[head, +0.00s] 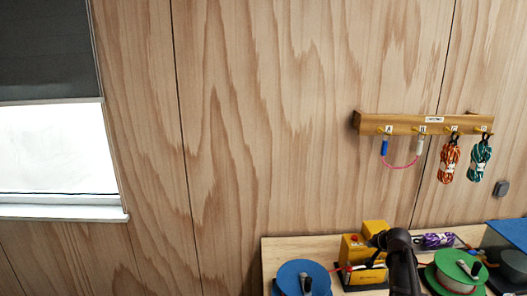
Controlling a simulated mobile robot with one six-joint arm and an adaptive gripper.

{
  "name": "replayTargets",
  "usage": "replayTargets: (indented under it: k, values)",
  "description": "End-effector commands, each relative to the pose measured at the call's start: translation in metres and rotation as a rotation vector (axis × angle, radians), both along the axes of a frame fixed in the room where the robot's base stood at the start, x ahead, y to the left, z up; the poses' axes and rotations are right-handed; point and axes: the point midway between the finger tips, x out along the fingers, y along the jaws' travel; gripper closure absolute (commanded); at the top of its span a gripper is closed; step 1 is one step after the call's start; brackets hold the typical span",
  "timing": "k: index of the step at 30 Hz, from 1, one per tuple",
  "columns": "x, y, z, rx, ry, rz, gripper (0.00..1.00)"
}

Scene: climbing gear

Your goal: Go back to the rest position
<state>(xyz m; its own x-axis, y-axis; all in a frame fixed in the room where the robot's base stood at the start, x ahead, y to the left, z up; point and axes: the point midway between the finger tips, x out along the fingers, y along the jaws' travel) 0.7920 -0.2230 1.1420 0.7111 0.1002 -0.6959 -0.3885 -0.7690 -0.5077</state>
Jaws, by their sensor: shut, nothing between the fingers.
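My dark arm rises from the bottom edge of the head view, right of centre. My gripper (375,251) shows small at its end, in front of the yellow device on the bench. It is shut and holds nothing. Its fingertips are hard to make out against the dark parts behind them. No rest position is marked in view.
A bench (330,247) below carries a blue reel (290,275), a yellow device (353,248), a green reel (446,263) and a purple rope bundle (438,240). A wooden peg rail (387,118) on the wall holds a pink cord (400,166) and orange (449,160) and teal (480,158) rope bundles.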

Motion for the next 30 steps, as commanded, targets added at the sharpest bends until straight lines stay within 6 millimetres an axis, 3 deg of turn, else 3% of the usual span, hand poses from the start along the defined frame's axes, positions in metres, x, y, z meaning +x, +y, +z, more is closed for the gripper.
replayTargets:
  k: [6, 17, 26, 30]
  values:
    - [-0.001, 0.001, -0.001, -0.001, 0.002, 0.001, 1.00]
    - [-0.025, 0.041, -0.019, -0.036, 0.087, 0.089, 1.00]
    - [-0.067, 0.097, -0.045, -0.095, 0.219, 0.218, 1.00]
    - [-0.104, 0.135, -0.064, -0.145, 0.322, 0.313, 1.00]
